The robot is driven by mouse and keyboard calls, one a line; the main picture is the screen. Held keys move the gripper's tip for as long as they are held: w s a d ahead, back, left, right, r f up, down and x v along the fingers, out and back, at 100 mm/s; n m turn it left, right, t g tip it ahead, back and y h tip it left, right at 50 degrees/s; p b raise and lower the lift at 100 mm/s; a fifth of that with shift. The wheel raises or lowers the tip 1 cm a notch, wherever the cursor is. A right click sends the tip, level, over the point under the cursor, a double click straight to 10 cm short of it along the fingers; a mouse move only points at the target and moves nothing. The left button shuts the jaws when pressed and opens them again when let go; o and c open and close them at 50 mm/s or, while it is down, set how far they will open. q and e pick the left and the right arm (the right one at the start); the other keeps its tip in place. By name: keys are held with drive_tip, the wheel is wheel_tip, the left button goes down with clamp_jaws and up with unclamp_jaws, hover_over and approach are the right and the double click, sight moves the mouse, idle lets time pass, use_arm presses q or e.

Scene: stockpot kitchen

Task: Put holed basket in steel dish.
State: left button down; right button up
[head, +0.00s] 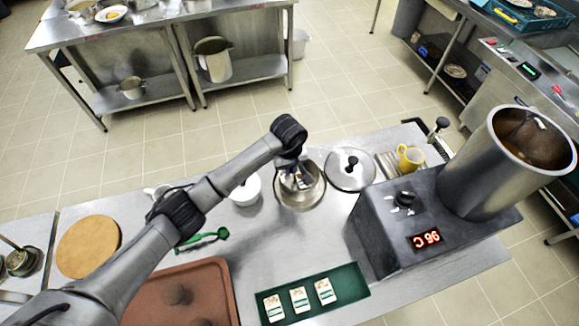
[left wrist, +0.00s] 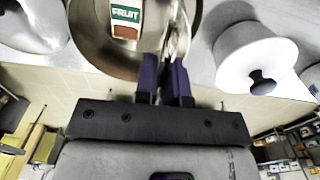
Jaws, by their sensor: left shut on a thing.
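A round steel dish (head: 317,199) stands on the metal counter, beyond the brown tray. My left gripper (head: 297,177) points down at it, over its middle and back part, and covers part of it. In the left wrist view, the purple fingers of my left gripper (left wrist: 166,78) are shut on a thin shiny steel piece (left wrist: 179,35), which seems to be the holed basket. Its holes do not show, and I cannot tell if it touches the dish. A packet marked FRUIT (left wrist: 125,18) shows inside the round steel vessel. My right gripper is not in view.
The heater (head: 425,225) bearing a tall stockpot is further right.

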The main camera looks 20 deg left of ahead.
use_arm(q)
drive_tip(key=c, duration=1.2)
unclamp_jaws()
wheel_tip(320, 180, up, 12)
drive_tip(key=shift+b, duration=0.35)
